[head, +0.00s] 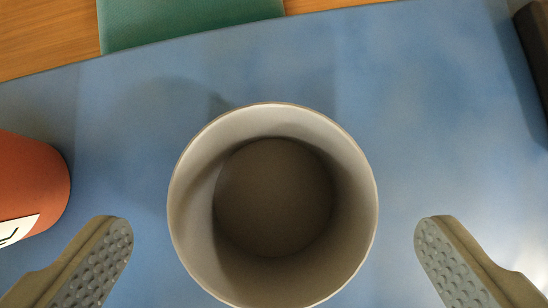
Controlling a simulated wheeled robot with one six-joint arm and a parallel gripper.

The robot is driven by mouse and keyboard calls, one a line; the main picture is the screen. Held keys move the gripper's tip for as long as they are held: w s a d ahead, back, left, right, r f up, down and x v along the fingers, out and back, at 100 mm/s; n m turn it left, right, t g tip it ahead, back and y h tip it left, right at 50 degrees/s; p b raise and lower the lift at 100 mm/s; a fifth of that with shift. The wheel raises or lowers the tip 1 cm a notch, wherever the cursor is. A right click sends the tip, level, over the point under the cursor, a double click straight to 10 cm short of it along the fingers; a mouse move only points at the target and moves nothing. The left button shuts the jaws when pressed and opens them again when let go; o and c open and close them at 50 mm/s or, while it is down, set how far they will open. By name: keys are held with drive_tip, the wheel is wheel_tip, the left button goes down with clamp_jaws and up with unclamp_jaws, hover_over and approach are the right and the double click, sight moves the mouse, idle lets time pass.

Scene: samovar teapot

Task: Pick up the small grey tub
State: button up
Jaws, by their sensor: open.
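The small grey tub (190,205) stands upright on a blue surface (420,110), seen from above with its round mouth facing me. Its inside looks empty. My gripper (273,250) is open, with one finger to the left of the tub and one to the right. A gap shows between each finger and the tub's wall, so neither finger touches it. The bottom edge of the picture slightly cuts off the tub's near rim.
An orange-red object with a white label (30,180) stands at the left edge, close to my left finger. A dark object (535,60) is at the upper right edge. Beyond the blue surface are a wooden floor or surface (45,35) and a green item (190,20).

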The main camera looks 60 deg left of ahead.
sight(274, 146)
drive_tip(key=shift+x, duration=3.35)
drive_tip(key=shift+s+d, duration=0.1)
drive_tip(key=shift+d, duration=0.05)
drive_tip(key=c, duration=0.9)
